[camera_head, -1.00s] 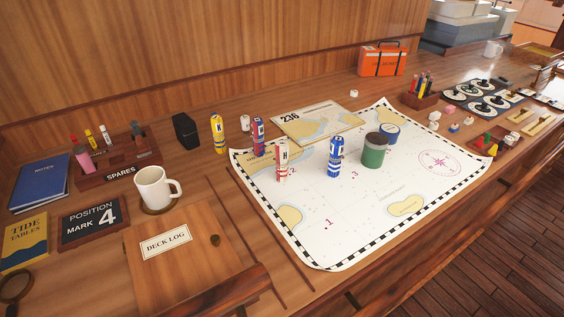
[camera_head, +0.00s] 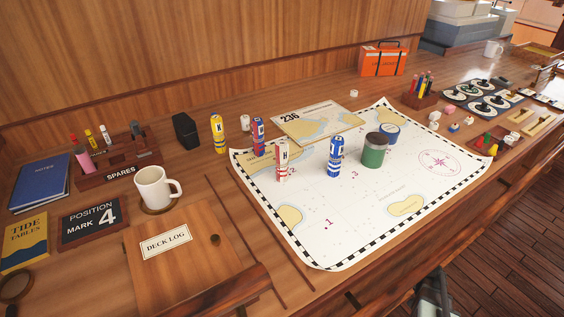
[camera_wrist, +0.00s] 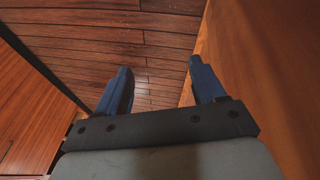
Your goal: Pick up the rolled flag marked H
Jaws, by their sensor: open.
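Several rolled flags stand upright around the left part of the sea chart (camera_head: 375,215). The red-and-white roll (camera_head: 282,160) stands on the chart and seems to carry the letter H, though the letter is small. A blue-and-white roll (camera_head: 335,157) stands to its right. A dark blue and red roll (camera_head: 258,138) stands behind it, and a yellow roll (camera_head: 217,134) further left, off the chart. My gripper (camera_wrist: 160,66) is open and empty in the wrist view, over the floor beside a wooden edge. No flag shows in that view.
A green-banded cylinder (camera_head: 375,150) and a blue tin (camera_head: 389,132) stand right of the rolls. A white mug (camera_head: 154,187) and the deck log lid (camera_head: 180,260) are at the front left. A dark box (camera_head: 186,130) stands behind. The chart's front part is clear.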

